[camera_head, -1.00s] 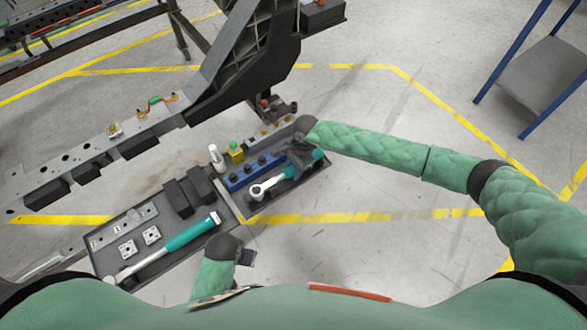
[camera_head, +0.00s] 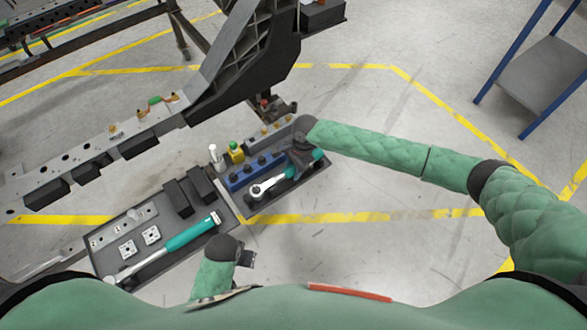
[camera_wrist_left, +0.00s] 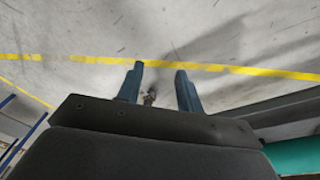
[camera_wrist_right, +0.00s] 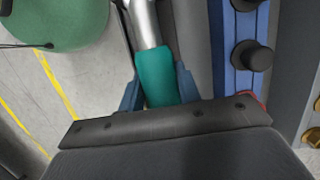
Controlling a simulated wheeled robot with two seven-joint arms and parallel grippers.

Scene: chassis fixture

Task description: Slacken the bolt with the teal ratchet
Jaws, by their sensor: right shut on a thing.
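The teal ratchet (camera_head: 262,189) lies in the right part of the grey tray, its silver head toward the lower left. My right gripper (camera_head: 306,158) is at its handle. In the right wrist view, the teal handle (camera_wrist_right: 158,78) lies between the two blue fingers, and my right gripper (camera_wrist_right: 157,88) is shut on it. My left gripper (camera_head: 248,258) is low in the head view, off the tray's near edge. In the left wrist view my left gripper (camera_wrist_left: 160,85) has its fingers apart with nothing between them. I cannot tell which bolt is the task's one.
A larger teal-handled tool (camera_head: 190,234) lies in the left tray (camera_head: 165,265). A blue block with black knobs (camera_head: 250,172) stands beside the ratchet. The chassis beam (camera_head: 90,150) runs past the trays.

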